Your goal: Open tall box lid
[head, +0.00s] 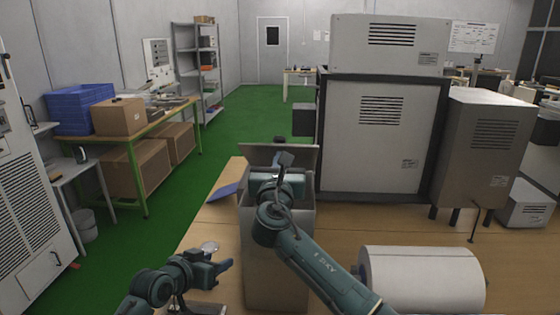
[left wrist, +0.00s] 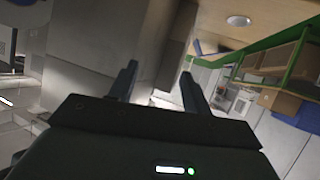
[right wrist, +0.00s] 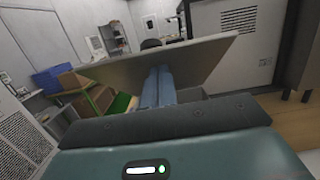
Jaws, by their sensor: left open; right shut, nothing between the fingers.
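The tall grey box (head: 270,275) stands upright on the wooden table in front of me. Its lid (head: 305,157) is raised and tilted up at the far side of the box; in the right wrist view the lid (right wrist: 205,55) spans the middle as a slanted flat panel. My right gripper (head: 285,160) is shut and empty over the box top. Its fingertips (right wrist: 160,72) are at the lid's face; I cannot tell whether they touch. My left gripper (head: 226,266) is open and empty, left of the box. The box's interior is mostly hidden by my right arm.
A white roll (head: 425,280) lies on the table at the right. Large grey cabinets (head: 375,140) stand behind the box, with a smaller grey unit (head: 485,150) beside them. A small round metallic item (head: 209,247) lies near my left gripper. A blue flat item (head: 222,194) lies left of the box.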

